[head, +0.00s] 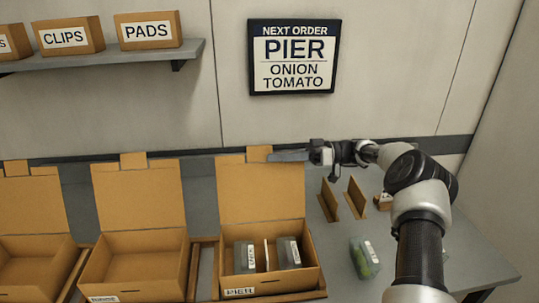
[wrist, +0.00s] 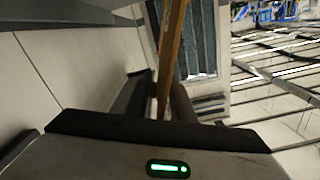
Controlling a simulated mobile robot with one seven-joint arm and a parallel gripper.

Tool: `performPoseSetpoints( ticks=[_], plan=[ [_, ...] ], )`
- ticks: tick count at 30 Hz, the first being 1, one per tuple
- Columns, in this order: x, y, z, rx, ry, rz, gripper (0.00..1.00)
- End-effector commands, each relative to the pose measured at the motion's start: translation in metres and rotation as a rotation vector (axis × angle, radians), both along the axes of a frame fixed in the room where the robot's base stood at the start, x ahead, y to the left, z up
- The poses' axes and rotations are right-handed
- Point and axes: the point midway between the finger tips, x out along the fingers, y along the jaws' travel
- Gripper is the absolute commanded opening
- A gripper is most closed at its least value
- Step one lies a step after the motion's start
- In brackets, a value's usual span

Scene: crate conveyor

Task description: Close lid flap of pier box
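The pier box (head: 268,284) is an open brown carton at the front centre, labelled PIER. Two grey labelled packs (head: 245,256) (head: 288,252) stand in it, with a divider between them. Its lid flap (head: 262,195) stands upright at the back, with a small tab (head: 258,154) on top. My gripper (head: 272,156) is at the flap's top right edge, pointing left. In the wrist view, the flap (wrist: 172,45) shows edge-on as a brown strip between the dark fingers (wrist: 160,105). I cannot tell whether they press on it.
Two more open boxes (head: 137,250) (head: 30,245) stand to the left, lids upright. A clear pack with green contents (head: 365,258) and upright brown panels (head: 355,197) are on the grey table at right. An order sign (head: 294,57) hangs on the wall.

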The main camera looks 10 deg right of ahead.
Motion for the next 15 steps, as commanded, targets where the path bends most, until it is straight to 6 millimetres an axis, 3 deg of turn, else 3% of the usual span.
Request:
performPoseSetpoints(
  ticks=[11, 15],
  plan=[
    [0.0, -0.0004, -0.0002, 0.0, 0.0, -0.001, 0.22],
    [0.0, -0.0004, -0.0002, 0.0, 0.0, -0.001, 0.03]
  ],
)
